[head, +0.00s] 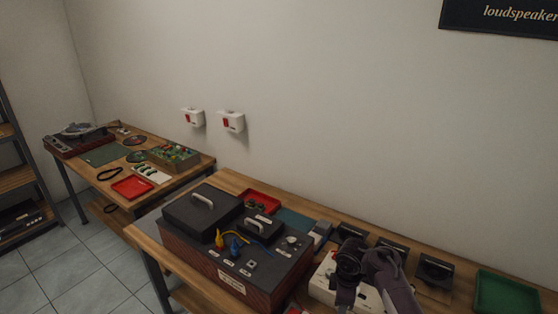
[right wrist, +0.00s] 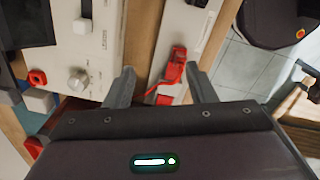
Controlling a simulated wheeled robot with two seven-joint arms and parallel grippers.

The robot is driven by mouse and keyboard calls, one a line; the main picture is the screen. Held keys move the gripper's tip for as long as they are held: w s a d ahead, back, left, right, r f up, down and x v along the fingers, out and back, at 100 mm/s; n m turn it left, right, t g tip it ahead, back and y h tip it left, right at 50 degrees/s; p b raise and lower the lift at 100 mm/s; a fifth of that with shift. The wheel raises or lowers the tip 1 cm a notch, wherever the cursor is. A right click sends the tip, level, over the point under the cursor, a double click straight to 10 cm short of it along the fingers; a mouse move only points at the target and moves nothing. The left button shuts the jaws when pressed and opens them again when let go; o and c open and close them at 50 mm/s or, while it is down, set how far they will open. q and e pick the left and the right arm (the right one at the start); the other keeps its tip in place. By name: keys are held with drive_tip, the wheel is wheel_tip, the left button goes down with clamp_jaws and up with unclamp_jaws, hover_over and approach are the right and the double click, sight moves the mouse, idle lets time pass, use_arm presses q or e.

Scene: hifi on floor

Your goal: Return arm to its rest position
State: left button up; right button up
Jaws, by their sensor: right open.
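My right arm (head: 375,270) reaches in at the bottom right of the head view, over a white box device (head: 325,282) on the near bench. My right gripper (right wrist: 163,88) is open in the right wrist view, with its two fingers apart and nothing held between them. Beyond the fingertips lies a red plug-like piece (right wrist: 178,62) with a red lead on a white strip. A white panel (right wrist: 90,70) with a knob (right wrist: 78,80) is left of the fingers. My left gripper is in neither view.
The near bench carries a dark hifi unit (head: 235,250) with handled lids, a red tray (head: 262,200), several dark boxes along the wall and a green tray (head: 507,293). A second bench (head: 190,165) stands at the left. Tiled floor (head: 90,270) is open at lower left.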

drive_tip(key=s+d+m+t, duration=0.1)
drive_tip(key=s+m+t, duration=0.1)
drive_tip(key=s+m, duration=0.65)
drive_tip(key=s+r+m+t, duration=0.1)
drive_tip(key=s+r+m, duration=0.1)
drive_tip(key=s+r, duration=0.55)
drive_tip(key=s+r+m, duration=0.2)
drive_tip(key=s+r, duration=0.2)
drive_tip(key=s, duration=0.7)
wheel_tip(320, 180, down, 38)
drive_tip(key=s+g+b, duration=0.1)
drive_tip(key=s+b, duration=0.2)
drive_tip(key=b, duration=0.3)
use_arm(q)
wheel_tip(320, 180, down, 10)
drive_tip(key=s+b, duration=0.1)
drive_tip(key=b, duration=0.3)
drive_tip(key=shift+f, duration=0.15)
use_arm(e)
drive_tip(key=s+d+f, duration=0.2)
drive_tip(key=s+f, duration=0.7)
drive_tip(key=f, duration=0.1)
drive_tip(key=s+d+f+g, duration=0.1)
drive_tip(key=s+d+f, duration=0.1)
drive_tip(key=s+f, duration=0.7)
drive_tip(key=shift+s+d+f, duration=0.15)
drive_tip(key=shift+s+f, duration=0.2)
drive_tip(key=shift+f, duration=0.5)
